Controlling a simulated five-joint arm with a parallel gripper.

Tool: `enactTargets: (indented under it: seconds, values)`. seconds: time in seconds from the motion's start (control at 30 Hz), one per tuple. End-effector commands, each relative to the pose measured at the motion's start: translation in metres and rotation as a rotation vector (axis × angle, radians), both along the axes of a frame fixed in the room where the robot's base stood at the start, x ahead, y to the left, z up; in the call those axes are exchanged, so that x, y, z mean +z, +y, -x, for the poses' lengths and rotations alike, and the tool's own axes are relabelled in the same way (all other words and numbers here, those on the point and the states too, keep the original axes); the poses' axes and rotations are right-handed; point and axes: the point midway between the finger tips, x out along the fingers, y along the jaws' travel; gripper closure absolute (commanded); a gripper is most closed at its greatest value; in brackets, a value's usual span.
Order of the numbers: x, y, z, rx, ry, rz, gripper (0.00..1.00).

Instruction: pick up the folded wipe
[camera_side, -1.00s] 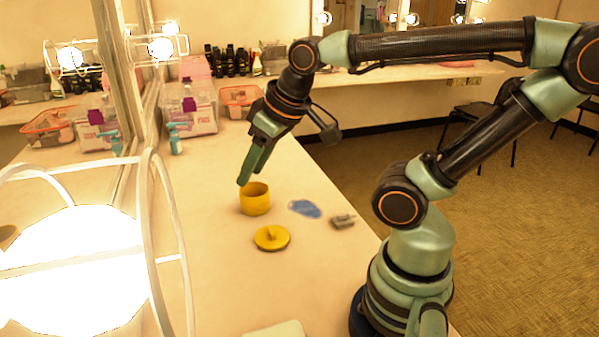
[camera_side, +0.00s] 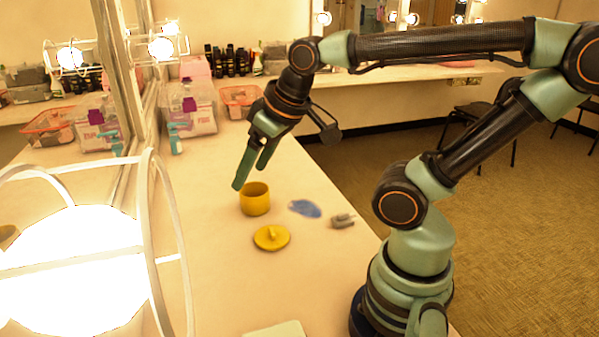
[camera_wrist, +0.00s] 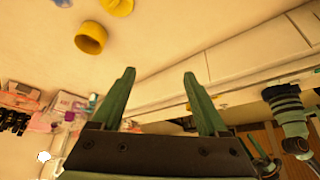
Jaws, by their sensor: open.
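A flat, crumpled-looking blue piece (camera_side: 305,208) lies on the pale counter, right of the yellow pot, in the side view; it looks like the folded wipe, though its folds are too small to make out.
The open yellow pot (camera_side: 255,203) stands just below my fingers; it also shows in the wrist view (camera_wrist: 91,43). Its yellow lid (camera_side: 271,238) lies nearer the camera. A small grey object (camera_side: 342,221) is right of the blue piece. A lit bulb (camera_side: 75,270) fills the left.

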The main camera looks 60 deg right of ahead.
Motion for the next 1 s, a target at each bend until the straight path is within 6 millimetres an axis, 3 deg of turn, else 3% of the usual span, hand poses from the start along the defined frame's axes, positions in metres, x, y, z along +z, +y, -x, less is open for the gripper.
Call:
enactTargets:
  seconds: [0.3,0.43,0.67,0.8,1.0]
  values:
    - [0.0,-0.001,0.0,-0.004,0.003,0.0,0.2]
    - [-0.007,-0.021,-0.003,-0.064,0.039,0.003,0.2]
    - [-0.04,-0.113,0.004,-0.331,0.21,-0.02,0.2]
    - [-0.066,-0.172,0.026,-0.502,0.317,-0.067,0.2]
    - [-0.099,-0.231,0.068,-0.687,0.426,-0.149,0.2]
